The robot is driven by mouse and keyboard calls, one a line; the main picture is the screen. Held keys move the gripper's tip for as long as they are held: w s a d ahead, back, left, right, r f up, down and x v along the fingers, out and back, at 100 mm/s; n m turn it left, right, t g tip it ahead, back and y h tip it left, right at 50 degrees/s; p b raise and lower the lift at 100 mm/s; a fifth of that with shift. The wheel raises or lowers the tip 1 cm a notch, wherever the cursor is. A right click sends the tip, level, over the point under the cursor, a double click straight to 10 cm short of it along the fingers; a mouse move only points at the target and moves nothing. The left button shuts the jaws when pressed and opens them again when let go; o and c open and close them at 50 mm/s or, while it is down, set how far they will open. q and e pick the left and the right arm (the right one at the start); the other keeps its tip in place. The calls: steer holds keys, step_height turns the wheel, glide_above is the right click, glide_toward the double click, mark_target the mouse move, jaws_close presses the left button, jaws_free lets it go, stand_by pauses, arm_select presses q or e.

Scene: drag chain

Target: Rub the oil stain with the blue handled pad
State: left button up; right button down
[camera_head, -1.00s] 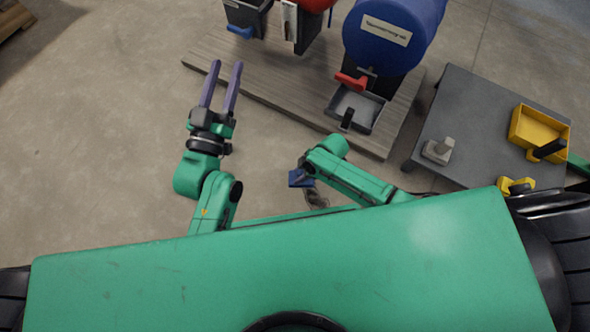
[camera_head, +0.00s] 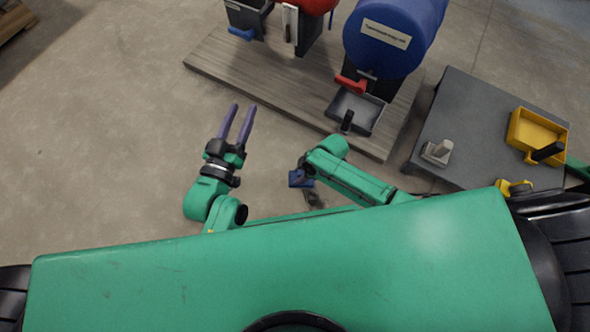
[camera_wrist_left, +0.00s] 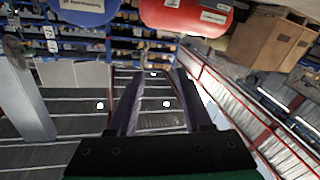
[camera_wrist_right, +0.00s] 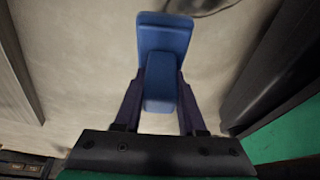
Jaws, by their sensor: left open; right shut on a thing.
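The blue handled pad (camera_wrist_right: 164,38) is in my right gripper (camera_wrist_right: 162,95), which is shut on its handle in the right wrist view. In the head view the pad (camera_head: 301,179) shows as a small blue block low over the floor, with my right gripper mostly hidden by its arm. The dark oil stain (camera_head: 314,198) lies on the floor just below the pad, partly covered by my arm and body; its edge also shows in the right wrist view (camera_wrist_right: 200,5). Whether the pad touches the floor I cannot tell. My left gripper (camera_head: 238,122) is open and empty, left of the stain.
A wooden platform (camera_head: 290,90) holds a blue drum (camera_head: 385,50), a red drum and a grey drip tray (camera_head: 355,110). A dark grey cart (camera_head: 470,125) at the right carries a yellow bin (camera_head: 535,135).

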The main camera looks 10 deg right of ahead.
steer(key=shift+r, duration=0.3)
steer(key=shift+r+p, duration=0.2)
steer(key=shift+p, duration=0.25)
arm_select(q)
steer(key=s+f+g+p, duration=0.1)
steer(key=s+f+g, duration=0.3)
steer(key=s+f, duration=0.5)
steer(key=shift+d+f+n+g+y, duration=0.3)
steer(key=shift+d+f+g+y, duration=0.15)
steer(key=shift+f, duration=0.45)
arm_select(e)
steer(key=shift+r, duration=0.6)
arm_select(q)
steer(key=shift+w+a+r, duration=0.1)
steer(key=shift+r, duration=0.05)
